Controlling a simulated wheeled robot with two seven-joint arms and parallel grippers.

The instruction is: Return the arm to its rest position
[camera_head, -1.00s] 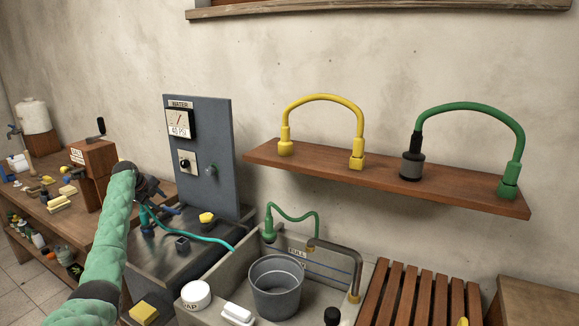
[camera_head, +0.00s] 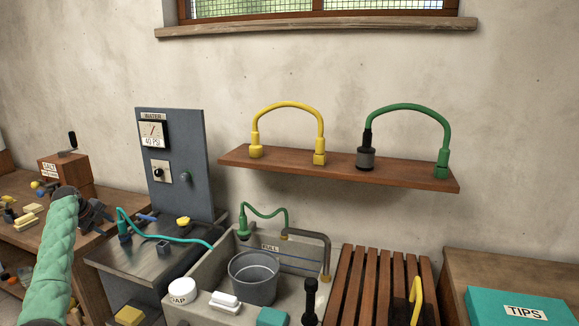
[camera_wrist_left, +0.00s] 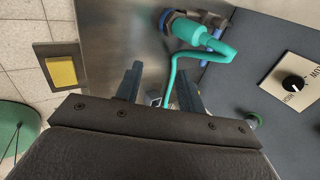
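My left arm, in a green sleeve, comes up from the lower left of the head view. Its dark gripper (camera_head: 105,217) is beside the grey metal bench of the water station. In the left wrist view the two dark fingers (camera_wrist_left: 160,85) stand apart with nothing held between them. A teal hose with a thick end fitting (camera_wrist_left: 192,32) shows beyond the fingertips. The hose also shows in the head view (camera_head: 165,236), just right of the gripper. Whether the fingers touch it I cannot tell. My right gripper is not in view.
The grey water panel (camera_head: 168,190) stands behind the bench. Right of it are a sink with a metal bucket (camera_head: 253,265), a slatted wooden rack (camera_head: 345,270) and a teal TIPS box (camera_head: 515,306). A wall shelf (camera_head: 400,182) holds yellow and green hoses. A wooden workbench (camera_head: 95,235) is at left.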

